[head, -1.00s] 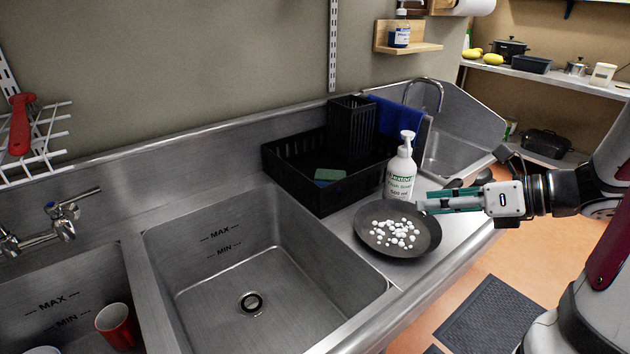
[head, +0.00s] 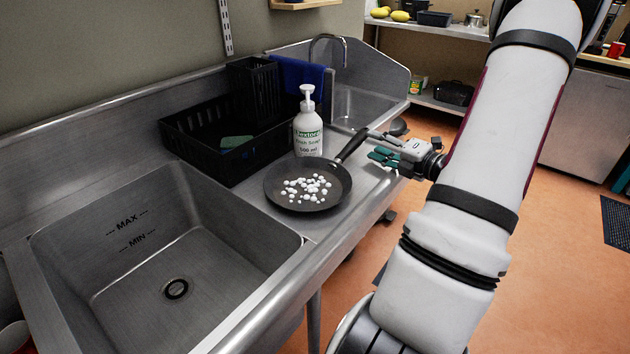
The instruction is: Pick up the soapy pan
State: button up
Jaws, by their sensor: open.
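The soapy pan (head: 284,200) is a dark frying pan with white foam blobs in it. It sits flat on the steel counter to the right of the large sink. Its black handle (head: 352,146) points up and right, away from the sink. My gripper (head: 376,147) is open at the right end of the handle, its teal-padded fingers beside it. I cannot tell whether the handle lies between the fingers or whether they touch it.
A white soap bottle (head: 307,130) stands just behind the pan. A black crate (head: 190,150) with a green sponge (head: 235,142) is to its left. The large sink (head: 150,245) is empty. The counter's front edge (head: 335,255) runs close by the pan.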

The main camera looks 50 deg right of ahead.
aim_at(364, 140)
jog(key=shift+w+d+f+b, duration=0.15)
jog(key=shift+w+d+f, duration=0.05)
jog(key=shift+w, duration=0.95)
jog(key=shift+w+d+f+b, duration=0.1)
jog(key=shift+w+d+f, duration=0.05)
jog(key=shift+w, duration=0.95)
jog(key=shift+w+d+f+b, duration=0.15)
jog(key=shift+w+d+f, duration=0.05)
jog(key=shift+w, duration=0.95)
grip_shut()
